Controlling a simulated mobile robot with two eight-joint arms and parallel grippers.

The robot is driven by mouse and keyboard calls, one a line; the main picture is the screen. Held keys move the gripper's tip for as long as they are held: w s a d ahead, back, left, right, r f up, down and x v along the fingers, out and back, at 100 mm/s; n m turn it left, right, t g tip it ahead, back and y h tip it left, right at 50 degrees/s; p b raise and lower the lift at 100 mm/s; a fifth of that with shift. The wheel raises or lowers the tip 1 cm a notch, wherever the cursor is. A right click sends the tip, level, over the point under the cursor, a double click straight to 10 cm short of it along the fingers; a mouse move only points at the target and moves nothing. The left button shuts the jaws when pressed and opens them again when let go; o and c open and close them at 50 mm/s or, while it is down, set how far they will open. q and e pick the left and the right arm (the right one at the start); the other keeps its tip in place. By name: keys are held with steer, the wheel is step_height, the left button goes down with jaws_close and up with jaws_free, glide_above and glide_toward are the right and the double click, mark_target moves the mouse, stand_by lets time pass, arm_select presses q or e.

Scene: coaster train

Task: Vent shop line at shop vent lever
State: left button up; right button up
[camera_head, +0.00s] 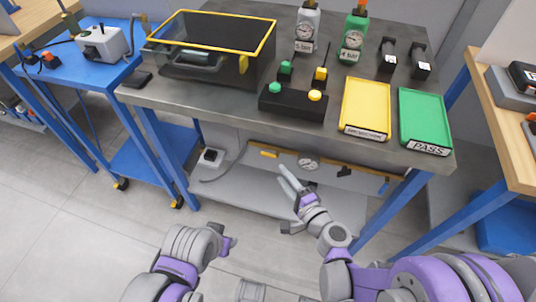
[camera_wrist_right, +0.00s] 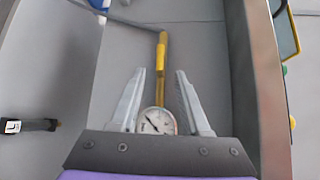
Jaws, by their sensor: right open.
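A yellow lever (camera_head: 269,153) sits on the pipe rail under the front edge of the grey workbench. It also shows in the wrist view (camera_wrist_right: 161,60). A round white gauge (camera_head: 308,163) is on the same rail to its right, and it shows low in the wrist view (camera_wrist_right: 156,121). My right gripper (camera_head: 284,200) is open and empty in front of the rail. In the wrist view the lever lies between the two open fingers (camera_wrist_right: 160,75); I see no contact. My left gripper (camera_head: 228,243) is low at the lower left, its jaws unclear.
A black handle (camera_head: 345,171) and a blue handle (camera_head: 384,186) are farther right along the rail. The benchtop (camera_head: 225,105) overhangs it. A yellow tray (camera_head: 366,107), green tray (camera_head: 424,118) and black button box (camera_head: 293,102) are on top.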

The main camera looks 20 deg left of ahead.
steer(key=x, duration=0.9)
steer(key=shift+w+a+b, duration=0.2)
steer(key=shift+w+b, duration=0.05)
steer(key=shift+b, duration=0.15)
jaws_close()
